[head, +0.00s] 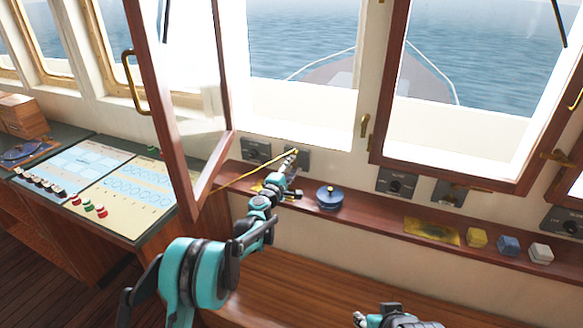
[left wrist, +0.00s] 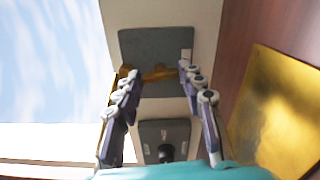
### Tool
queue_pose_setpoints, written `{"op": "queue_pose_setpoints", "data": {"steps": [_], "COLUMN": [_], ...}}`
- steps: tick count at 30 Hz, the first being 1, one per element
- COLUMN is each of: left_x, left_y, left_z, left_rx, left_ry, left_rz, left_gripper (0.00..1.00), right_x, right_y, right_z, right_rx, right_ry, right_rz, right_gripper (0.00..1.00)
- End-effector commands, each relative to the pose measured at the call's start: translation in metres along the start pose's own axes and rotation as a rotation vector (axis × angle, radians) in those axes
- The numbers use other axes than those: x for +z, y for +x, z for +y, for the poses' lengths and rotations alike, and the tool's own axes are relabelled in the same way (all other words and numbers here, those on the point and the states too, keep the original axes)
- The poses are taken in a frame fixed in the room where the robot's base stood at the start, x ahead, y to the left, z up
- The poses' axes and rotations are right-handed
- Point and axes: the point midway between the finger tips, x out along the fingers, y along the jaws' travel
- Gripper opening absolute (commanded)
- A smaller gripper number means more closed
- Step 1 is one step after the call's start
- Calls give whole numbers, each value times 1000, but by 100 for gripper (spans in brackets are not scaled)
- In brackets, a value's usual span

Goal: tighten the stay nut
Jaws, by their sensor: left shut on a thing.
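The brass window stay (head: 245,176) runs as a thin rod from the open, dark-red framed window on the left to a grey wall plate (head: 303,160) under the sill. My left gripper (head: 291,160) is at the plate end of the stay. In the left wrist view its two fingers (left wrist: 158,74) are on either side of the brass stay nut (left wrist: 155,73), shut on it, in front of the grey plate (left wrist: 150,46). The fingertips hide the nut's ends. My right gripper (head: 362,318) is at the bottom edge, partly cut off, and its jaws are unclear.
The wooden shelf (head: 375,216) holds a blue round lidded pot (head: 329,197), a brass plate (head: 432,232) and yellow, blue and white blocks. Grey switch plates line the wall. A console (head: 110,190) stands left. The bench top (head: 310,275) below is clear.

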Motion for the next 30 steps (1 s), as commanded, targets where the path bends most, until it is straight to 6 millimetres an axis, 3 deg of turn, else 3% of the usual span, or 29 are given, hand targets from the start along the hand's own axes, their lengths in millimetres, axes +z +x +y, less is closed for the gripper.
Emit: {"op": "queue_pose_setpoints", "data": {"steps": [12,28,29,30], "left_x": [1,1,1,1], "left_y": [0,0,0,0], "left_z": [-1,-1,-1,-1], "left_rx": [0,-1,-1,0], "left_ry": [170,191,191,190], "left_rz": [-1,-2,-2,-2], "left_gripper": [10,10,47,58], "right_x": [-1,-1,-1,-1], "right_y": [-1,-1,-1,-1], "right_z": [0,0,0,0], "right_rx": [0,0,0,0], "right_ry": [0,0,0,0], "right_rz": [0,0,0,0], "right_gripper": [40,40,40,40]}}
